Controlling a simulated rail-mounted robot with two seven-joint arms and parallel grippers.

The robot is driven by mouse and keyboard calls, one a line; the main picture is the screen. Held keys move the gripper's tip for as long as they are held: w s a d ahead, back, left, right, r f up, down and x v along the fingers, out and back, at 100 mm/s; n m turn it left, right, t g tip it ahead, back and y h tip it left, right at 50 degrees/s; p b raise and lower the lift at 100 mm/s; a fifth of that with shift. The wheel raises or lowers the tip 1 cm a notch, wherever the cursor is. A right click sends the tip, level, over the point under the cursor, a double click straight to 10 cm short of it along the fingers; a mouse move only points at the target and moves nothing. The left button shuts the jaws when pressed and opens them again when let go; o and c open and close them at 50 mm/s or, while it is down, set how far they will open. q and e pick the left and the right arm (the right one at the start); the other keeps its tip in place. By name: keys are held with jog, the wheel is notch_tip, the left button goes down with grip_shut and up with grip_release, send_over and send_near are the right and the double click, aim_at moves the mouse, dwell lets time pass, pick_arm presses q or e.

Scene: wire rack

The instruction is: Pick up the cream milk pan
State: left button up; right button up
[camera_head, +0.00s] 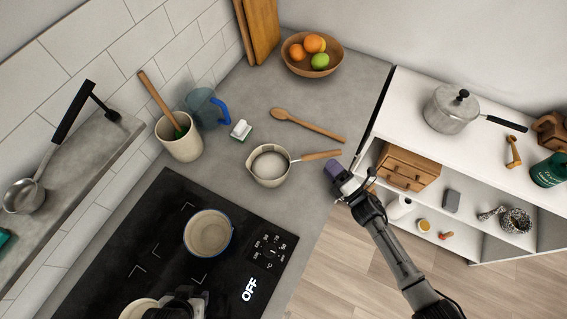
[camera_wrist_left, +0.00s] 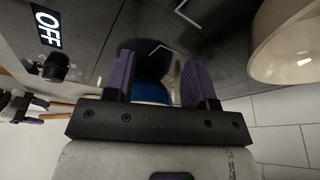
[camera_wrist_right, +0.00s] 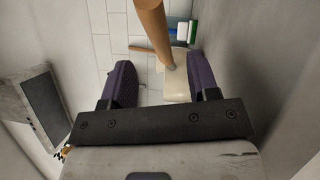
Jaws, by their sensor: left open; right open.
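The cream milk pan (camera_head: 268,168) stands on the grey counter behind the hob, and its wooden handle (camera_head: 318,156) points right. My right gripper (camera_head: 345,178) is open just right of the handle's end, apart from it. In the right wrist view the handle (camera_wrist_right: 152,25) looms large beyond the open fingers, with the cream pan body (camera_wrist_right: 176,86) at its far end. My left gripper (camera_head: 188,296) is open and empty low over the hob, partly cut off by the bottom edge. A blue pot surface (camera_wrist_left: 150,92) shows between its fingers in the left wrist view.
A blue-rimmed pot (camera_head: 208,233) and a partly hidden cream vessel (camera_head: 136,309) are on the black hob (camera_head: 140,220). A wooden spoon (camera_head: 308,125) lies behind the pan. A utensil crock (camera_head: 180,140) and fruit bowl (camera_head: 312,62) stand farther off. White shelves (camera_head: 400,105) are at right.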

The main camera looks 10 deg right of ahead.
aim_at(319, 153)
jog(key=shift+p+x, duration=0.3)
jog(key=shift+x, duration=2.65)
jog(key=shift+a+f, duration=0.1)
grip_shut()
